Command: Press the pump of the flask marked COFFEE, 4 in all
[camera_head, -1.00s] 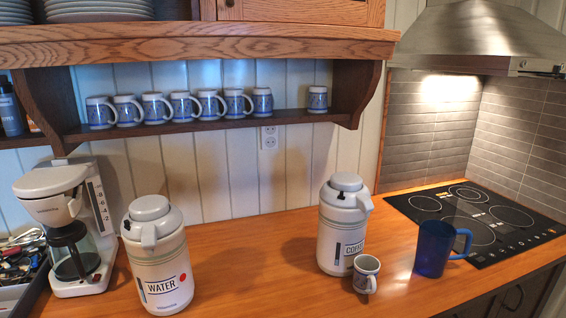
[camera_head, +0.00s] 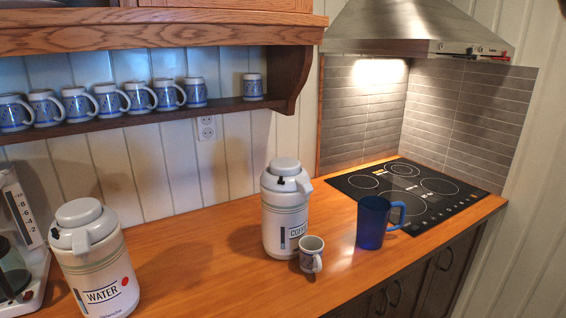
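The flask marked COFFEE (camera_head: 285,215) is white with green bands and a grey-white pump lid. It stands upright on the wooden counter, near the middle of the view. Its pump top (camera_head: 284,168) looks raised, and its spout points to the front right. A small patterned mug (camera_head: 310,256) stands in front of it, below the spout. The mug partly covers the flask's lower right side. Neither of my grippers shows in the head view.
A similar flask marked WATER (camera_head: 97,270), with a red dot, stands at the left. A blue pitcher (camera_head: 371,224) stands right of the mug, by the black cooktop (camera_head: 405,190). A coffee maker (camera_head: 22,235) is cut off at the left edge. Bare counter (camera_head: 195,255) lies between the flasks.

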